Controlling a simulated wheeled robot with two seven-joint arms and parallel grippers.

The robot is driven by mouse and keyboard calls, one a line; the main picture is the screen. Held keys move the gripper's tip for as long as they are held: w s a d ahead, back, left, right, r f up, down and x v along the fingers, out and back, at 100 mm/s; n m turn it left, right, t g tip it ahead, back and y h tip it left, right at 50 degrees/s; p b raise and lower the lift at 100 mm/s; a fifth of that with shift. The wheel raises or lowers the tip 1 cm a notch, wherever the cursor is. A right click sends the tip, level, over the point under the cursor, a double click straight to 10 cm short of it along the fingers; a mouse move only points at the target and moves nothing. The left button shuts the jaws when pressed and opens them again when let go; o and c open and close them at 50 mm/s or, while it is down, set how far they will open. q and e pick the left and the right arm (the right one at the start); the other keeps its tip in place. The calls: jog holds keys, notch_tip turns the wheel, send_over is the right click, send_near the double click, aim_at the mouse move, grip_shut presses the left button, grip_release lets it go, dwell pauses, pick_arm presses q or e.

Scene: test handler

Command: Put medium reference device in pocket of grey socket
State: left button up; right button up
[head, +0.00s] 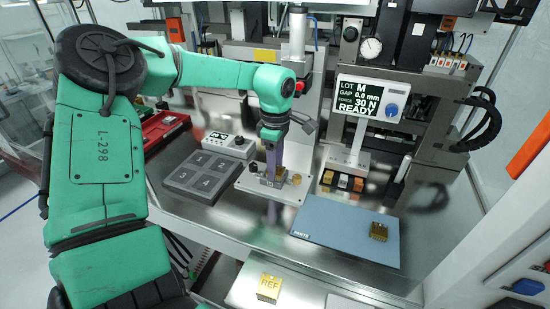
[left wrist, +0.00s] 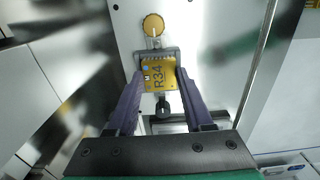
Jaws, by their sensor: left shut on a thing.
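My left gripper (head: 275,172) reaches down over a white plate at the middle of the bench. In the left wrist view its purple fingers (left wrist: 160,78) are shut on a gold device (left wrist: 157,72) marked R34. The grey socket (left wrist: 171,51) shows as a grey frame around the far edge of this device. I cannot tell how deep the device sits in the pocket. In the head view the fingers mostly hide device and socket. Another gold block marked REF (head: 269,287) lies at the front, and a gold device (head: 378,231) lies on the blue mat. My right gripper is not in view.
The white plate (head: 245,184) carries a round gold knob (head: 296,179) and a dark knob (head: 253,167). A grey numbered tray (head: 183,180) stands left. A display (head: 357,99) reading LOT M, READY stands behind right. The blue mat (head: 340,235) is mostly clear.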

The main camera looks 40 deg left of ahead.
pick_arm(q)
jog(key=shift+s+a+f, duration=0.1)
jog(key=shift+a+f, duration=0.05)
jog(key=shift+a, duration=0.3)
jog(key=o, duration=0.8)
jog(key=shift+a, duration=0.1)
jog(key=o, duration=0.5)
jog(key=shift+c, duration=0.2)
jog(key=shift+d, duration=0.4)
jog(key=shift+r, duration=0.2)
notch_tip(320, 180, up, 12)
jog(key=b, duration=0.3)
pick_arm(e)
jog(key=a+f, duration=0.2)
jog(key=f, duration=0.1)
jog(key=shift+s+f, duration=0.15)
pick_arm(q)
jog(key=shift+a+f, duration=0.1)
